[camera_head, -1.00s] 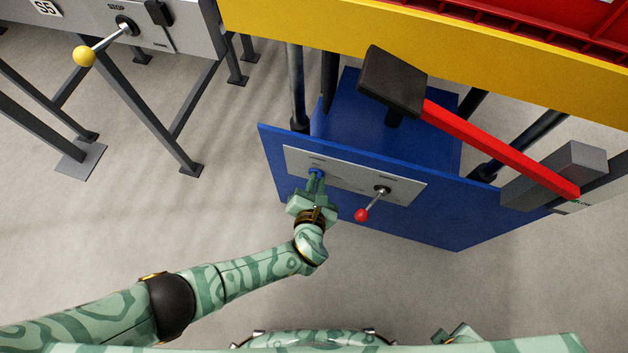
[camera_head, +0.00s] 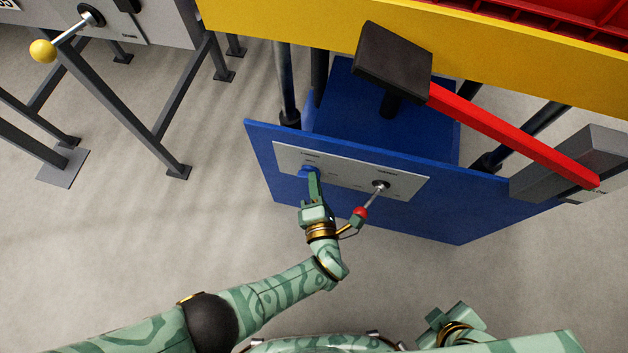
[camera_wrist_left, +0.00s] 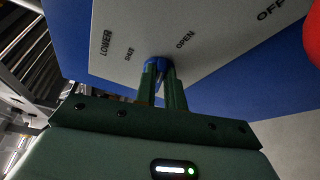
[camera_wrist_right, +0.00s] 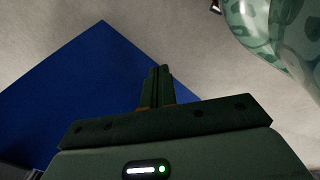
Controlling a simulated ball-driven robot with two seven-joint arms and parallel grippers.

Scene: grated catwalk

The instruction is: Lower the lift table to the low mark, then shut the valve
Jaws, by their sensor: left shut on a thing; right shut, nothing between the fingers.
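The valve is a small blue knob (camera_head: 305,171) on the light plate of the blue panel. My left gripper (camera_head: 313,182) is shut on the knob. In the left wrist view, its fingers (camera_wrist_left: 163,85) clasp the knob (camera_wrist_left: 157,62) between the labels SHUT and OPEN, with LOWER further left. The lift table (camera_head: 300,30) shows as a yellow-edged platform above dark legs. No low mark can be made out. My right gripper (camera_head: 442,318) is low in the head view. In the right wrist view its fingers (camera_wrist_right: 160,85) are together and empty.
A red-tipped lever (camera_head: 372,198) sticks out just right of the left gripper. A red bar (camera_head: 510,135) runs from a black block (camera_head: 395,62) to a grey block (camera_head: 575,165). A yellow-knobbed lever (camera_head: 62,40) is at upper left. The foreground floor is clear.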

